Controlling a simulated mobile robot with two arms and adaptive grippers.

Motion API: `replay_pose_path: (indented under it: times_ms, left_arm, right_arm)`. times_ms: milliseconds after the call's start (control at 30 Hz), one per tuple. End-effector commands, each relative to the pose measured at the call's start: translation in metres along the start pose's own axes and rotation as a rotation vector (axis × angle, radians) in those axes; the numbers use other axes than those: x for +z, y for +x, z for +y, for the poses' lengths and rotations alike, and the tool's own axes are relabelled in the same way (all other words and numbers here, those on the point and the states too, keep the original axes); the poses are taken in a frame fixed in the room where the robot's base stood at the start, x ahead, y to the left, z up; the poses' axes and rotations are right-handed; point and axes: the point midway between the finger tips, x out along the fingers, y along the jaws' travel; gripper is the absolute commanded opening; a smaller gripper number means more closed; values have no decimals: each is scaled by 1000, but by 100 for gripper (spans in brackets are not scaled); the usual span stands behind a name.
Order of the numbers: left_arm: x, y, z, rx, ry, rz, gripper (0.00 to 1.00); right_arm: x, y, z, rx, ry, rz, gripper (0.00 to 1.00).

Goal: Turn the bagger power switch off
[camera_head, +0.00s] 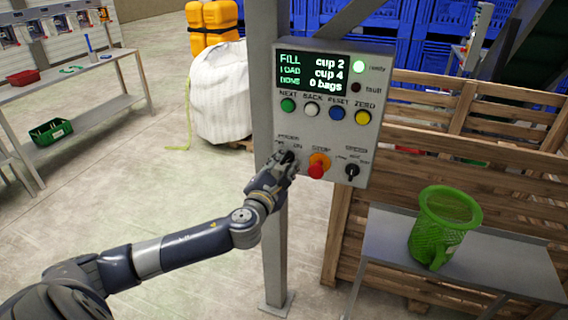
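The grey bagger control panel (318,112) is mounted on a post, with a lit screen (312,73) reading FILL cup 2, LOAD cup 4 and 0 bags. A green "ready" light glows at its upper right. The power switch sits at the panel's lower left, under a partly covered label with "ON" showing; my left gripper (287,160) is right at it and hides it. I cannot tell the switch's position or whether the fingers grip it. A red stop button (317,169) on an orange base and a black speed knob (352,171) are to the right. My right gripper is not in view.
A green mesh basket (437,236) stands on a grey side table (385,240) at the right, before a wooden crate (455,180). A white sack (220,92) stands behind the post. A workbench (60,80) is at the left. The floor between is clear.

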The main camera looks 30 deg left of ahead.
Motion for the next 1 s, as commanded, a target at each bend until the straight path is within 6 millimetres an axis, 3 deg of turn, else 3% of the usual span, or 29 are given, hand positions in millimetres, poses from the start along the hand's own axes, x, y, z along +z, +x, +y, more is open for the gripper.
replay_pose_path:
  times_ms: [67, 200, 233, 667, 1000]
  left_arm:
    - [0, 0, 0, 0, 0, 0, 29]
    - [0, 0, 0, 0, 0, 0, 2]
    - [0, 0, 0, 0, 0, 0, 0]
    - [0, -1, 0, -2, -36, 0, 0]
    - [0, 0, 0, -2, -254, 1, 0]
  right_arm:
    - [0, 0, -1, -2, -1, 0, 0]
    - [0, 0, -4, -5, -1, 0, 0]
    - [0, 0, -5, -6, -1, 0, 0]
    - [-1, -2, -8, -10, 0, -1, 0]
    - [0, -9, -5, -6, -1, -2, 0]
